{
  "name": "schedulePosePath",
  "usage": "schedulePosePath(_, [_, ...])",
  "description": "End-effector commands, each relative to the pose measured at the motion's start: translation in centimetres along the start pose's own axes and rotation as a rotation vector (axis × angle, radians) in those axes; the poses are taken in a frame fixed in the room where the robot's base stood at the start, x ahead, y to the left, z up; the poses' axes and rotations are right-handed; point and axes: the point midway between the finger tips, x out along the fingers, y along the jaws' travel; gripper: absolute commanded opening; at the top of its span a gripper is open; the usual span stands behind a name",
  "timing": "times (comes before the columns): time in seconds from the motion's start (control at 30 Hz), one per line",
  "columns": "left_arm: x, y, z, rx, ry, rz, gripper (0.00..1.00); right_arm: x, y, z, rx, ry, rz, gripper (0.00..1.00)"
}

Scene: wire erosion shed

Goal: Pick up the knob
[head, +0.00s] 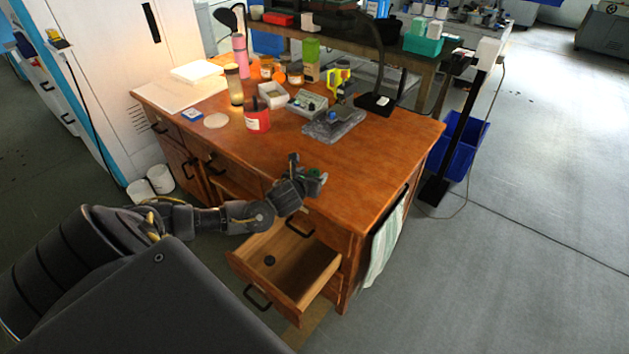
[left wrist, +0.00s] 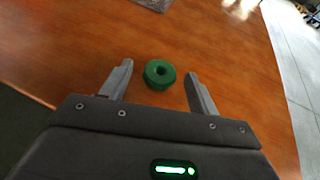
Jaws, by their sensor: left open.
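The knob (left wrist: 160,74) is a small green round piece with a dark hole in its middle. It lies on the orange-brown wooden desk (left wrist: 70,50), between the two fingers of my left gripper (left wrist: 159,69) in the left wrist view. A gap shows on each side of it, so the open fingers do not hold it. In the head view my left gripper (head: 308,168) is over the desk's front edge, and only a bit of green shows between its fingers. My right gripper is not in view.
An open drawer (head: 317,262) below my left gripper holds a small dark round thing (head: 270,261). The desk's right front is clear.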

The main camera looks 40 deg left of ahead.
Motion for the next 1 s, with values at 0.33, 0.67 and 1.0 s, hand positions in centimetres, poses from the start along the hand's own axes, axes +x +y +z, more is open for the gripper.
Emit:
schedulePosePath(0.33, [0.7,0.0,0.1,-0.001,0.001,0.000,0.59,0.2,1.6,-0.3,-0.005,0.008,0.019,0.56])
schedulePosePath(0.67, [0.7,0.0,0.1,-0.001,0.001,0.000,0.16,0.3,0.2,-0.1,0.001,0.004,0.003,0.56])
schedulePosePath(1.0, [0.6,0.0,0.3,-0.001,0.000,0.000,0.12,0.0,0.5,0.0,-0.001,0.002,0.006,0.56])
